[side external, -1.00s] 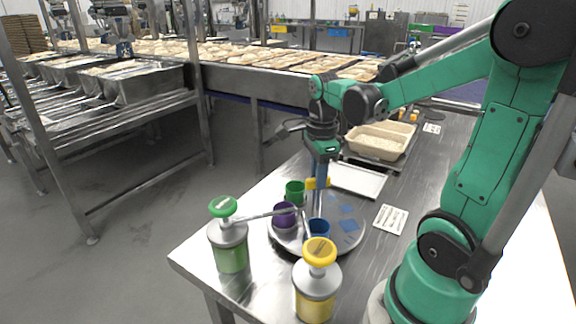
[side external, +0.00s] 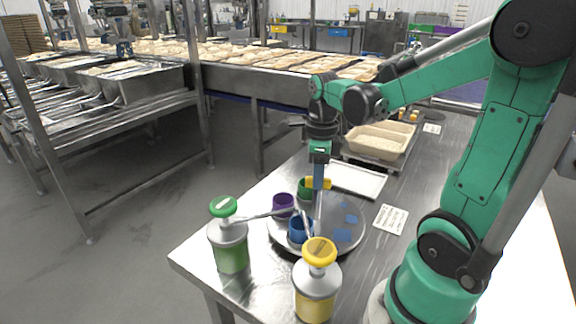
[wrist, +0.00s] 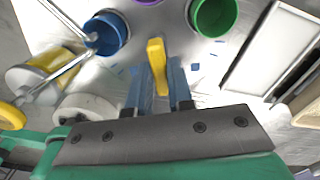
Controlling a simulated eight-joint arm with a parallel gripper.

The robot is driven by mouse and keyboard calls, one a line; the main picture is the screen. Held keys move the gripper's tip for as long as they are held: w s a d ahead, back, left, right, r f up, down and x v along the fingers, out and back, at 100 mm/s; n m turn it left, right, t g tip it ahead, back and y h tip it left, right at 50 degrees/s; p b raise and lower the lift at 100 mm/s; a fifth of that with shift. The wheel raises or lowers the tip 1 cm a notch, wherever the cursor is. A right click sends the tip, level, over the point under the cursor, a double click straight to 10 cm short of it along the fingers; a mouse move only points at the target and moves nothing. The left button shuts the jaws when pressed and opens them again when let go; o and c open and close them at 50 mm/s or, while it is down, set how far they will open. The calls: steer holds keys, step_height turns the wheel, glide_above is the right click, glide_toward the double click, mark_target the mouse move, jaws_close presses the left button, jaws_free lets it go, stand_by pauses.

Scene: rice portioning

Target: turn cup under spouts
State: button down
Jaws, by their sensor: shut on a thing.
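A round grey turntable (side external: 342,243) carries a purple cup (side external: 283,203), a blue cup (side external: 300,230) and a green cup (side external: 304,189). My gripper (side external: 318,190) points down over it, shut on a yellow handle (wrist: 156,66) between its blue fingers. A green-topped dispenser (side external: 231,245) and a yellow-topped dispenser (side external: 316,291) stand at the front. In the wrist view, both thin spouts reach the blue cup's (wrist: 106,33) rim; exact alignment is unclear. The green cup (wrist: 214,16) is right of the handle, and the purple cup is cut off at the top.
A white tray (side external: 385,189) lies behind the turntable, with a beige bin of rice (side external: 374,153) further back. A white card (side external: 391,218) lies to the right. The table's left edge is close to the green-topped dispenser. My arm fills the right side.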

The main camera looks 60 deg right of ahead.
steer(key=shift+m, duration=0.4)
stand_by(0.3)
steer(key=c, duration=0.8)
jaws_free()
steer(key=shift+r, duration=2.85)
